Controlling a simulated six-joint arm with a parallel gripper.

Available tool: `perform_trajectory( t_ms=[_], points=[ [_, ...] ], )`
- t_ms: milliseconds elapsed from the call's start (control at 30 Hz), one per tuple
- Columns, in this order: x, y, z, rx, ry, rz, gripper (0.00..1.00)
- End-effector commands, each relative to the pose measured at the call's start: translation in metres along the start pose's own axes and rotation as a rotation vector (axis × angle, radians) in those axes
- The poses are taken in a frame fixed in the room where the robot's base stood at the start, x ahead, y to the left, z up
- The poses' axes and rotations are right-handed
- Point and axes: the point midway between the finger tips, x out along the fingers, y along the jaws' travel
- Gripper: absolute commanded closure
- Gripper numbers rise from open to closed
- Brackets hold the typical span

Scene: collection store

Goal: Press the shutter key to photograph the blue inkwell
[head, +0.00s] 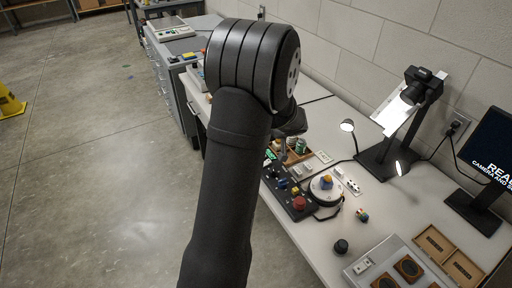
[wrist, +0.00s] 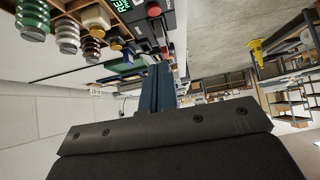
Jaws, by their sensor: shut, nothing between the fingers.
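In the head view my arm largely hides the gripper.
A camera on a stand (head: 415,90), a lamp (head: 347,126) and a monitor (head: 490,150) stand at the back. A dark knob (head: 341,246) and open cases (head: 435,243) are at the front right.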

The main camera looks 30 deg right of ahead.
Motion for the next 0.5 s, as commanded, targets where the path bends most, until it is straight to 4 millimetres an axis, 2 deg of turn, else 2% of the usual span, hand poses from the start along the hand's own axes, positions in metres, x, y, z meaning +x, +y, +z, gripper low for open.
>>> perform_trajectory(
  t_ms=[300, 500],
  points=[
    [0.003, 0.0, 0.0, 0.001, -0.001, -0.001, 1.0],
    [0.027, -0.001, 0.001, 0.0, -0.003, -0.003, 1.0]
  ],
)
